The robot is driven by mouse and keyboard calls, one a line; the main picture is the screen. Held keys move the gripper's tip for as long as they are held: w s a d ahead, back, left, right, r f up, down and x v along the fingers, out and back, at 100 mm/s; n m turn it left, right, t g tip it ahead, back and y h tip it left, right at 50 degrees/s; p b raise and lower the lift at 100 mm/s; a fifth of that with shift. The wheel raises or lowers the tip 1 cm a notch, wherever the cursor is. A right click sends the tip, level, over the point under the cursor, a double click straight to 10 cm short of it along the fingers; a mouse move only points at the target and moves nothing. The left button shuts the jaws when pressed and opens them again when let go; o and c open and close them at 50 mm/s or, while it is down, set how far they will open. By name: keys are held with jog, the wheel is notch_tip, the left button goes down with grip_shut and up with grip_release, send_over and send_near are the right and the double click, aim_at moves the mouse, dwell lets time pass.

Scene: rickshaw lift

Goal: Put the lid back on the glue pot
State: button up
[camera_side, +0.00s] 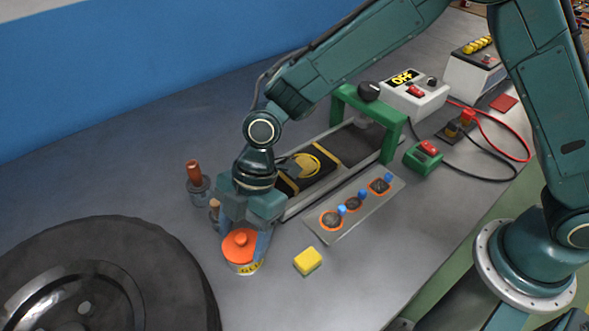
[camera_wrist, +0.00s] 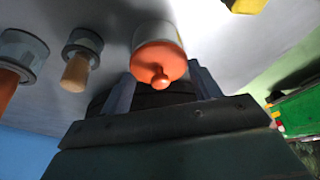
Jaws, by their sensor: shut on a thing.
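The orange-red lid (camera_side: 239,246) with its round knob sits at the mouth of the pale glue pot (camera_side: 245,268), which has a yellow label. My gripper (camera_side: 244,240) comes down from above with a finger on either side of the lid and is shut on it. In the wrist view the lid (camera_wrist: 158,62) lies between the finger ends (camera_wrist: 162,74), and the pot's pale wall (camera_wrist: 153,32) shows behind it. The lid looks level on the pot. I cannot tell if it is fully seated or a small gap remains.
Two handled pots (camera_wrist: 22,50) (camera_wrist: 82,45) stand close to the left. A yellow block (camera_side: 308,261) lies to the right, near a metal tray of patches (camera_side: 345,222). A large tyre (camera_side: 165,270) fills the front left. Behind are a green frame (camera_side: 388,146) and cabled box (camera_side: 414,98).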

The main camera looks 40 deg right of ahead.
jog(key=o, duration=1.3)
jog(key=shift+r, duration=0.1)
jog(key=shift+r, duration=3.4)
jog(key=shift+c, duration=0.4)
grip_shut()
